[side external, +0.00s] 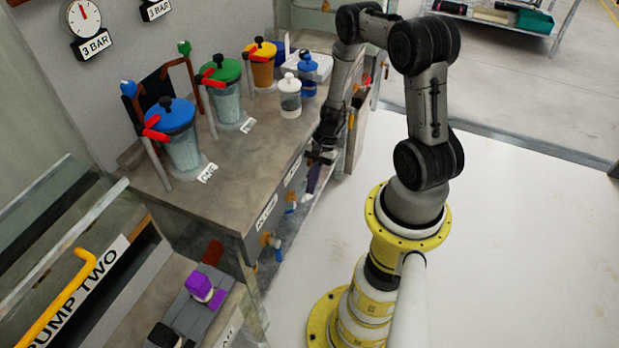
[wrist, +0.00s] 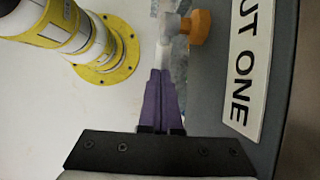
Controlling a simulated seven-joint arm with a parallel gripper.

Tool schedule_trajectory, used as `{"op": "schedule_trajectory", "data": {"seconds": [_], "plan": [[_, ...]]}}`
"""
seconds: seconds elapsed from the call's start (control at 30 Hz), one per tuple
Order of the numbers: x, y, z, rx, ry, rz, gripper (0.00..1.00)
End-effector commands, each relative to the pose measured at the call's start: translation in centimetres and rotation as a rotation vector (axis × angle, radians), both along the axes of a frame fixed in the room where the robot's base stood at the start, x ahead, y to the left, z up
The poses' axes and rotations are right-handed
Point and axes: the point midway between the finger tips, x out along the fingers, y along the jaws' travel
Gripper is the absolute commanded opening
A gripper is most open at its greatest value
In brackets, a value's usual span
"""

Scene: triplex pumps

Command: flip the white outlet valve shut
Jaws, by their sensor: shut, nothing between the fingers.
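My gripper (wrist: 160,74) has purple fingers pressed together, with nothing held between them. In the wrist view, a white valve lever (wrist: 164,52) sits directly at the fingertips, partly hidden by them; I cannot tell whether they touch. An orange-brown valve body (wrist: 196,27) is just beyond it, to the right. A label (wrist: 246,70) reading "UT ONE", cut off by the frame, is on the grey panel right of the fingers.
Other outlet valves (side external: 277,248) with blue handles project from the bench front (side external: 232,222). Lidded vessels (side external: 178,140) with red levers stand on the bench top. A second unit marked "PUMP TWO" (side external: 80,290) is at lower left. The pale floor (side external: 520,240) is clear.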

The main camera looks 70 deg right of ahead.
Motion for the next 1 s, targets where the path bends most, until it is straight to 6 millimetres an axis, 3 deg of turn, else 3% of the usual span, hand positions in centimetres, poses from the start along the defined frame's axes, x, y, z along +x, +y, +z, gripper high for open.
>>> {"op": "schedule_trajectory", "data": {"seconds": [0.37,1.0], "plan": [[-0.1,0.5,-2.4,0.333,0.003,-0.003,0.0],[0.0,2.2,-4.6,0.325,0.002,0.0,0.0]]}}
